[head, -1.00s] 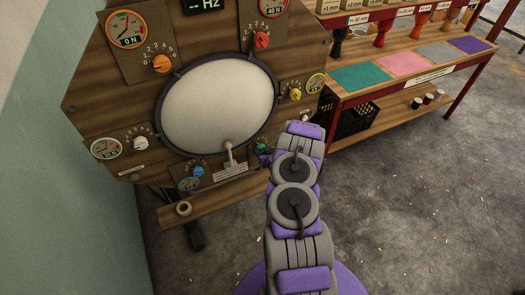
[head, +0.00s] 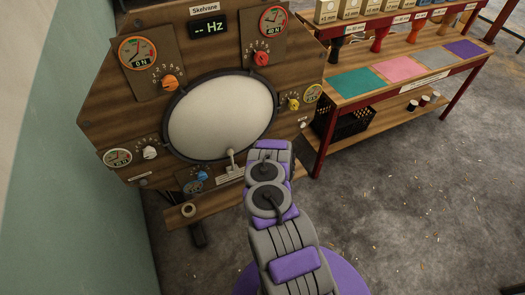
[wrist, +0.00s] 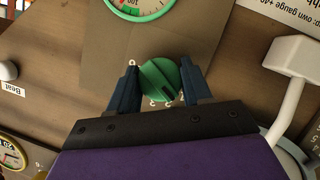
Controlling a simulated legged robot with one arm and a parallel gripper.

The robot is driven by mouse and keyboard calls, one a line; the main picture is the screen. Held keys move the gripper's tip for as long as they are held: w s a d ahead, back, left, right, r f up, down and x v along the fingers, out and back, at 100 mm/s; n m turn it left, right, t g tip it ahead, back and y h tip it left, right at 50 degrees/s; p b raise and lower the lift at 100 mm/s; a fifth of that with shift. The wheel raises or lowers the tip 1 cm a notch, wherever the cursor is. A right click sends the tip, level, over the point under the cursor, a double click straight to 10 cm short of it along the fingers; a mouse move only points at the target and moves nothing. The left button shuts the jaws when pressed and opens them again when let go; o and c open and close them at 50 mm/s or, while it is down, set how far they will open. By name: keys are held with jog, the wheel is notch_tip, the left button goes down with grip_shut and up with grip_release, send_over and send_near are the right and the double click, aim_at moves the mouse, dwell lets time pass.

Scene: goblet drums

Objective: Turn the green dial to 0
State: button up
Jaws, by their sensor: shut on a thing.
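The green dial (wrist: 160,80) sits on the wooden panel, between the two dark fingers of my gripper (wrist: 160,74) in the wrist view. The fingers are shut on its sides. A dark mark shows near the dial's lower right edge. In the head view, my arm hides the green dial and my gripper.
The panel (head: 110,97) also carries a round pale screen (head: 222,115), an orange dial (head: 170,83), a red dial (head: 261,58), a yellow dial (head: 293,104), a white dial (head: 150,152) and a blue dial (head: 202,176). A pale lever (wrist: 291,85) stands close right of my gripper.

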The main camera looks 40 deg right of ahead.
jog(key=shift+a+n+h+p, duration=0.15)
jog(key=shift+n+h+p, duration=0.55)
jog(key=shift+n, duration=0.3)
jog(key=shift+f+n+h+b, duration=0.2)
jog(key=shift+n+h+b, duration=0.7)
jog(key=shift+n, duration=0.4)
jog(key=o, duration=1)
jog(key=shift+o, duration=0.2)
jog(key=shift+r, duration=0.1)
